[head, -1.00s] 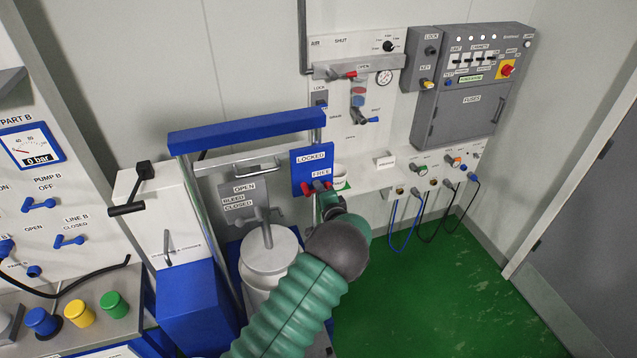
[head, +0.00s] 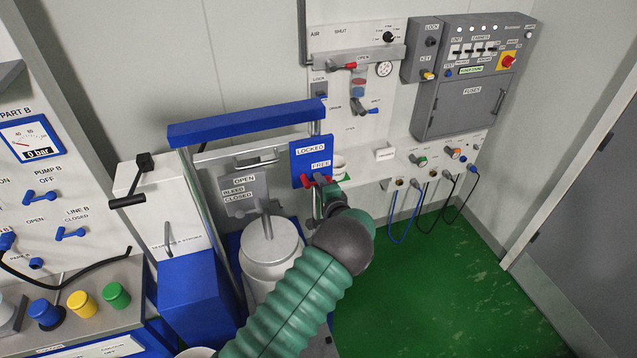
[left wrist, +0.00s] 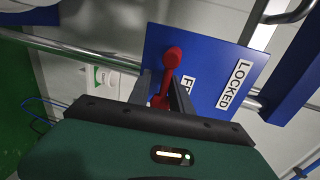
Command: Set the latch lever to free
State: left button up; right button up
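The blue latch plate (head: 311,150) has LOCKED above and FREE below. Red latch lever parts (head: 307,181) show at its lower edge, near FREE. My left gripper (head: 319,189) is at that edge, its fingertips small and partly hidden in the head view. Whether both fingers press on the lever is unclear. My right gripper is not in view.
A blue crossbar frame (head: 245,123) stands over a pale drum (head: 271,245) left of my arm. A wall panel with valves, a white cup (head: 339,168) and a grey fuse box (head: 463,105) are behind. The green floor (head: 420,290) is clear at right.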

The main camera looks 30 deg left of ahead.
pick_arm(q)
jog(key=shift+w+d+r, duration=0.1)
jog(key=shift+d+r, duration=0.05)
jog(key=shift+d, duration=0.05)
jog(key=b+v, duration=0.4)
jog(key=v, duration=1.2)
jog(key=shift+s+d, duration=0.25)
jog(key=shift+d, duration=0.05)
jog(key=shift+a, duration=0.15)
jog(key=s+d+f+n+g+h+b, duration=0.2)
jog(key=s+d+f+n+h+b, duration=0.3)
jog(key=s+d+f+h+b, duration=0.45)
jog(key=s+f+n+g, duration=0.1)
jog(key=s, duration=0.4)
jog(key=s+a+f+n+g+h, duration=0.1)
jog(key=s+f+g, duration=0.1)
jog(key=s, duration=0.3)
jog(key=s+a+f+n+g+h, duration=0.1)
jog(key=s+f+g, duration=0.1)
jog(key=s, duration=0.3)
jog(key=shift+s+f+h, duration=0.15)
jog(key=shift+f+h, duration=0.1)
